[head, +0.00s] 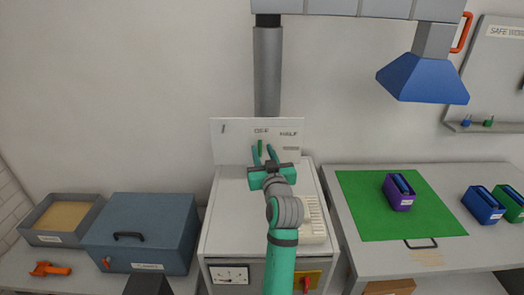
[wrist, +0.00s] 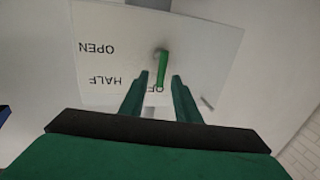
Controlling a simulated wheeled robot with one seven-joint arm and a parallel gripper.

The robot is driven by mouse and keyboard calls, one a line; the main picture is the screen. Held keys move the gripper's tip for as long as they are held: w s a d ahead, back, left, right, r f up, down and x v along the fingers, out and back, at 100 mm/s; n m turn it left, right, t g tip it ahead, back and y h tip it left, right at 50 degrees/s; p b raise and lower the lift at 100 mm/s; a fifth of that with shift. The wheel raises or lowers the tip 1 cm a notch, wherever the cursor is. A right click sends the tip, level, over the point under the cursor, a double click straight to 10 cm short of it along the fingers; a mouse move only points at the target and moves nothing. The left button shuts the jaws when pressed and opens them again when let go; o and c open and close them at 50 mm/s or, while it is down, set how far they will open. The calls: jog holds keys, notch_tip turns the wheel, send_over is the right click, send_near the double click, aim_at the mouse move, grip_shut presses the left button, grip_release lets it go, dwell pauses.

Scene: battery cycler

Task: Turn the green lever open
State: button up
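The green lever (head: 260,148) is on the upright white panel (head: 230,150) at the back of the white cabinet. In the wrist view the lever (wrist: 161,70) runs from its pivot toward the partly hidden OFF label; the HALF and OPEN labels read upside down there. My gripper (head: 264,151) is open in front of the panel. In the wrist view its fingertips (wrist: 160,77) stand on either side of the lever's free end, with a gap visible on both sides. I cannot tell how deep the lever lies between them.
A grey duct (head: 267,75) rises behind the panel. A blue box (head: 140,225) and an open tray (head: 45,238) stand left. To the right, a table holds a green mat (head: 365,215) with a purple block (head: 398,196); a blue hood (head: 422,80) hangs above.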

jog(key=shift+w+a, duration=0.2)
jog(key=shift+w, duration=0.4)
grip_shut()
jog(key=shift+d, duration=0.1)
jog(key=m, duration=0.3)
jog(key=d+m+t, duration=0.1)
jog(key=m, duration=0.2)
jog(key=d+f+m, duration=0.1)
jog(key=m, duration=0.2)
jog(key=shift+f+t+h, duration=0.1)
jog(key=shift+t+h, duration=0.2)
jog(key=shift+t, duration=0.1)
jog(key=m+h, duration=0.1)
jog(key=m, duration=0.2)
jog(key=f+m+h, duration=0.1)
jog(key=m, duration=0.3)
jog(key=f+m, duration=0.1)
jog(key=m, duration=0.3)
jog(key=shift+d+f+t+h, duration=0.25)
jog(key=shift+d+t+h, duration=0.1)
jog(key=shift+t+h, duration=0.05)
